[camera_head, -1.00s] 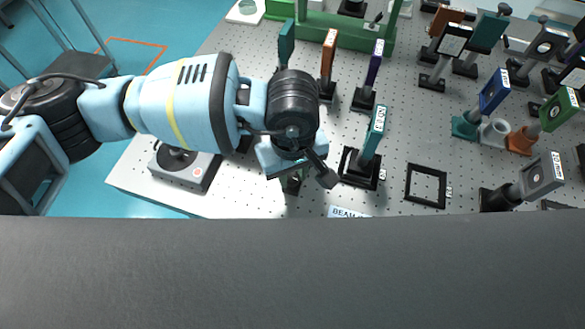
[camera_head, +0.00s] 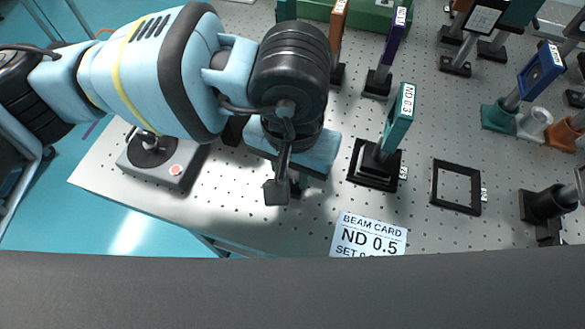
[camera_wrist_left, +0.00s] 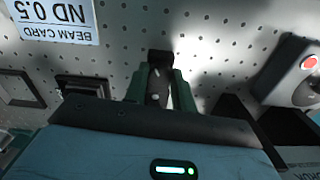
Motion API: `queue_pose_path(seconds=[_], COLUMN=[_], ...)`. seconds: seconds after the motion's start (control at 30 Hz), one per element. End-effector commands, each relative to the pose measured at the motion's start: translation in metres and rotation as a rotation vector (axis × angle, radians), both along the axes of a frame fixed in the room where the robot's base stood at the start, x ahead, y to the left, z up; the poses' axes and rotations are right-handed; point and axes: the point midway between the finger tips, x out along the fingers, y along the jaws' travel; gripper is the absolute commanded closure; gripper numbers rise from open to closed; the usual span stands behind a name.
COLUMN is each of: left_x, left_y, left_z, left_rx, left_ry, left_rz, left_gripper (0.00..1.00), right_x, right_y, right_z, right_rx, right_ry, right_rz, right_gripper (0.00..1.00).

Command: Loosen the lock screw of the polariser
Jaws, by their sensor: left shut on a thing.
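My left gripper (camera_head: 283,190) points down over the front part of the perforated table in the head view, and my wrist hides its fingertips there. In the left wrist view the left gripper (camera_wrist_left: 157,92) shows two dark green fingers closed around a small dark part (camera_wrist_left: 154,88), which appears to be the polariser's lock screw. Its outline is hard to make out. The rest of the polariser cannot be told apart in either view. My right gripper is in neither view.
A teal plate mount (camera_head: 398,120) on a black base stands right of the gripper. A black square frame (camera_head: 457,187) and a beam card reading ND 0.5 (camera_head: 368,237) lie nearby. A red-button box (camera_head: 163,158) stands left. Several mounts crowd the back and right.

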Motion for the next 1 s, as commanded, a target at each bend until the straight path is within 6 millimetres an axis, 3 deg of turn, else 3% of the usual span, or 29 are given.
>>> queue_pose_path(seconds=[0.23, 0.73, 0.77, 0.9, 1.0], left_x=[0.0001, 0.0003, 0.0003, 0.0003, 0.0002], left_y=[0.0001, 0.0001, 0.0001, 0.0002, 0.0001], left_z=[-0.0001, 0.0016, 0.0017, 0.0013, 0.0009], left_rx=[0.0, 0.0, 0.0, 0.0, 0.0], left_ry=[0.0, -0.001, -0.001, -0.001, 0.0], left_rz=[-0.072, -0.088, -0.088, -0.088, -0.087], left_gripper=[0.97, 0.97, 0.72, 0.53, 0.52], right_x=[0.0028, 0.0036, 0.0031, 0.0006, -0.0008], right_y=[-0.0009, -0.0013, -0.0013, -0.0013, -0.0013], right_z=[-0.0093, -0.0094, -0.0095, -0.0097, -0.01], right_rx=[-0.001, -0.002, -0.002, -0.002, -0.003], right_ry=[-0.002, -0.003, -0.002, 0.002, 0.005], right_rz=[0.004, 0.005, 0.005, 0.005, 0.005], right_gripper=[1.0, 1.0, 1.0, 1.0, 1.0])
